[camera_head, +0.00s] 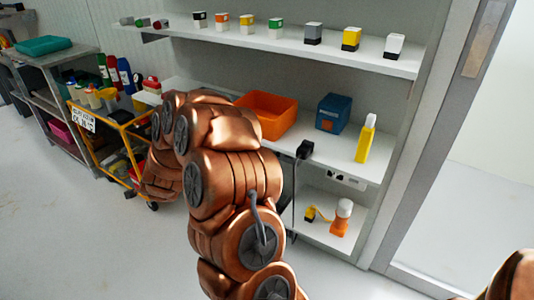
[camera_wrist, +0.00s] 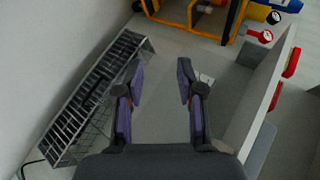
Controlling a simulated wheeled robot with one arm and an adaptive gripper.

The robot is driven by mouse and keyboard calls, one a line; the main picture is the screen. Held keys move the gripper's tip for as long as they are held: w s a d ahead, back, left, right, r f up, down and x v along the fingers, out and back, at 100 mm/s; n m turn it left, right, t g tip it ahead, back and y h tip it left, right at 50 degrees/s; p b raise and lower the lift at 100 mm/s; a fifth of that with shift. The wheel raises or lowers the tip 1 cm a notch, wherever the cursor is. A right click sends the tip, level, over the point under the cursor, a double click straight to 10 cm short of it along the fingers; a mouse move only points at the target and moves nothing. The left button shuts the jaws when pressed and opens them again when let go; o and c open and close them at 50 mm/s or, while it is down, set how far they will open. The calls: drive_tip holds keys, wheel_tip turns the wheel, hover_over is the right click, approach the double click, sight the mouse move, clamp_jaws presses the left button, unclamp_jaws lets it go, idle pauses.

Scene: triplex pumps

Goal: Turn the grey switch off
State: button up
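No switch can be picked out for certain as the grey one. A small grey block with a dark base (camera_head: 313,34) stands on the upper shelf in the head view, among several coloured blocks; it is too small to tell whether it is a switch. My gripper (camera_wrist: 161,80) shows in the wrist view with its two purple-padded fingers apart and nothing between them. Beyond the fingers is a plain grey surface, with a small pale patch (camera_wrist: 206,78) by the right finger. In the head view my copper arm covers the middle and my gripper does not show.
The shelf unit holds an orange bin (camera_head: 266,113), a blue box (camera_head: 333,113) and a yellow bottle (camera_head: 366,138). A yellow cart (camera_head: 122,128) stands at left. The wrist view shows a metal grating (camera_wrist: 95,100), a yellow frame (camera_wrist: 232,20) and red parts (camera_wrist: 291,62) at right.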

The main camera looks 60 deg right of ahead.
drive_tip(key=s+d+f+m+g+h, duration=0.1)
drive_tip(key=s+d+m+g+h, duration=0.2)
drive_tip(key=s+d, duration=0.3)
drive_tip(key=s+d+f+m+g+h, duration=0.1)
drive_tip(key=s+d+m+g+h, duration=0.2)
drive_tip(key=d, duration=1.4)
drive_tip(key=s+d+f+m+g+h, duration=0.1)
drive_tip(key=s+d+m+g+h, duration=0.2)
drive_tip(key=s+d+m+h, duration=0.3)
drive_tip(key=shift+s+d+m+h, duration=0.3)
drive_tip(key=shift+s+d+m, duration=0.3)
drive_tip(key=shift+s+d, duration=2.05)
drive_tip(key=shift+w+d, duration=0.4)
drive_tip(key=shift+c, duration=0.4)
clamp_jaws()
